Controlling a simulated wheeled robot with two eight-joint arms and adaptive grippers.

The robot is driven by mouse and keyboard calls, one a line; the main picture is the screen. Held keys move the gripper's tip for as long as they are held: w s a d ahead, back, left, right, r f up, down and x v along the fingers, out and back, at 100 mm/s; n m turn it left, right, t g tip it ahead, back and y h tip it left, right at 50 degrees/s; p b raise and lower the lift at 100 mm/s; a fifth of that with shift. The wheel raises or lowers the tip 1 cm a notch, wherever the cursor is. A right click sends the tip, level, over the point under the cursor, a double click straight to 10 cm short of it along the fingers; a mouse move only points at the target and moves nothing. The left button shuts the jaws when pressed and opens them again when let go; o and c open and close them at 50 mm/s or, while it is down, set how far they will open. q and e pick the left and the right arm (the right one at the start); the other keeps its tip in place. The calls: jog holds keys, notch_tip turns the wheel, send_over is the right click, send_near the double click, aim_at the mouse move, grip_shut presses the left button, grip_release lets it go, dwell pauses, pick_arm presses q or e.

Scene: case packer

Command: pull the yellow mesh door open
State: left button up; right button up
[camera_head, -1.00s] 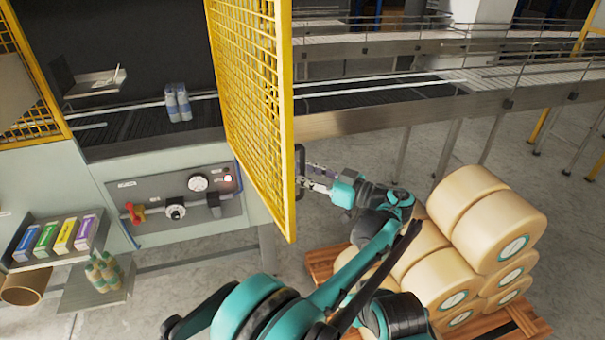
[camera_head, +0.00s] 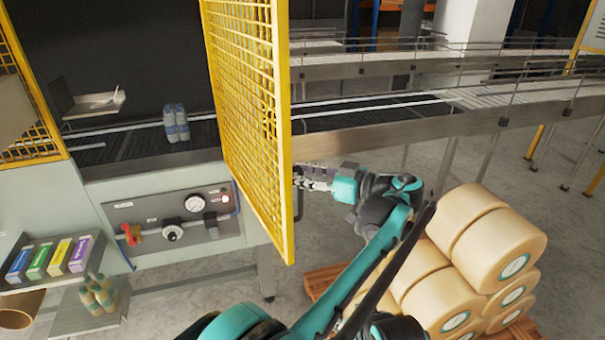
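The yellow mesh door (camera_head: 245,115) stands swung out from the machine front, seen at a steep angle, with the machine's opening exposed to its left. Its dark handle (camera_head: 299,206) shows partly at the right side of the door's edge frame. My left gripper (camera_head: 308,178) is at this edge, by the handle, with its fingers pointing left. The fingers overlap the handle area in the picture; whether they are closed around the handle is too small to tell. My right gripper is not in view.
A pallet (camera_head: 322,283) with stacked cream rolls (camera_head: 485,225) stands right of my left arm. Conveyors (camera_head: 400,115) run behind. Left of the door are a control panel (camera_head: 172,218), bottles (camera_head: 176,122) on the machine's conveyor, and a rack of coloured boxes (camera_head: 50,258). Grey floor lies below the door.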

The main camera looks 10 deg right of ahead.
pick_arm(q)
jog(key=d+p, duration=0.4)
jog(key=d, duration=0.4)
jog(key=shift+w+d+r+p, duration=0.15)
jog(key=shift+w+d+p, duration=0.2)
jog(key=shift+d+p, duration=0.05)
dwell(0.4)
jog(key=shift+d, duration=0.1)
jog(key=shift+s, duration=0.1)
